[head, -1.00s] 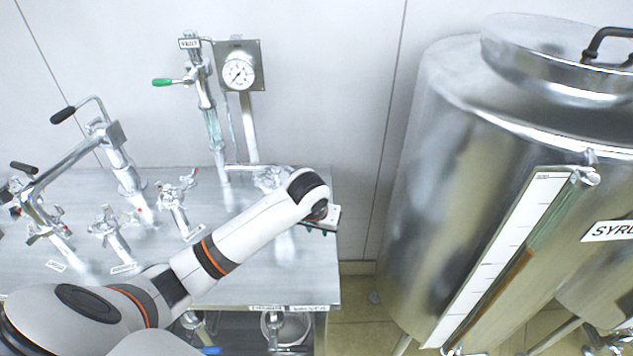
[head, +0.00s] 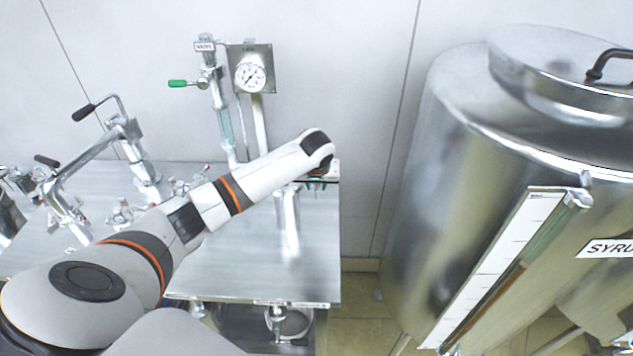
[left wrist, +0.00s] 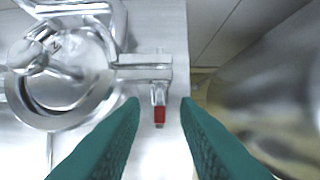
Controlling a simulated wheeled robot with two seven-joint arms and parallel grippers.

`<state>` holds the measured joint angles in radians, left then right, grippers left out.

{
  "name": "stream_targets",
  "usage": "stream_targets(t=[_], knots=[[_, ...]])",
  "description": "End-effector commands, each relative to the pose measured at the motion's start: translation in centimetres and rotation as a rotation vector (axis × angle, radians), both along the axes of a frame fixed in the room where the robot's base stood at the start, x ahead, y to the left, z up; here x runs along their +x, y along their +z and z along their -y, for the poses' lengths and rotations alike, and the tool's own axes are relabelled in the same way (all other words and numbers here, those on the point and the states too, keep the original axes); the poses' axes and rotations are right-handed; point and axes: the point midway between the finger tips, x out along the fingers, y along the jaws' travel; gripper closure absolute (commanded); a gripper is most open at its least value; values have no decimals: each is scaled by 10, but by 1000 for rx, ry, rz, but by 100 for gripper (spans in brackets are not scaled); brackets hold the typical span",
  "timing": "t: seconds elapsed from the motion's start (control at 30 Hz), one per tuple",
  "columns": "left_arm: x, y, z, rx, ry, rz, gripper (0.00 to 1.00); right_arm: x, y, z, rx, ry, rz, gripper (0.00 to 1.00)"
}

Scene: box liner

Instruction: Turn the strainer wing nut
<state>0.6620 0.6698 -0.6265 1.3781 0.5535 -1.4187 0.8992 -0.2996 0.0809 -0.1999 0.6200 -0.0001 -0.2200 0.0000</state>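In the left wrist view, a round metal strainer body (left wrist: 62,75) with a clamp ring fills the left side. A metal clamp block (left wrist: 145,68) projects from its right side, and a short stem with a red end (left wrist: 159,116) points down from it; I cannot tell for sure if this is the wing nut. My left gripper (left wrist: 161,104) has its green fingers apart, one on each side of the red end, with gaps visible. In the head view the left gripper (head: 318,183) is mostly hidden behind my wrist, above a metal cylinder (head: 287,212). My right gripper is not shown.
The steel table (head: 250,275) holds several valves and pipes at left. A pressure gauge (head: 250,77) and a green-handled valve (head: 190,84) stand at the back. A large steel syrup tank (head: 450,170) stands right of the table, across a floor gap.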

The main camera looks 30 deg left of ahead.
Motion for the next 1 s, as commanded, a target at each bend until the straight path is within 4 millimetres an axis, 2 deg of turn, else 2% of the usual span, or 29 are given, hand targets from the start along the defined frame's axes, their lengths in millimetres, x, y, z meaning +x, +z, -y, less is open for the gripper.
stream_targets(t=[0.2, 0.53, 0.7, 1.0], knots=[[6, -17, -4, 0, 1, -1, 72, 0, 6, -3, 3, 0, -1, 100], [7, -21, -5, 1, 0, 1, 72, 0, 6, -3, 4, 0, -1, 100], [7, -21, -5, 1, 0, 1, 100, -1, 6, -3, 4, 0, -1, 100], [8, -20, -4, 18, 0, -11, 100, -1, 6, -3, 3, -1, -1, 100]])
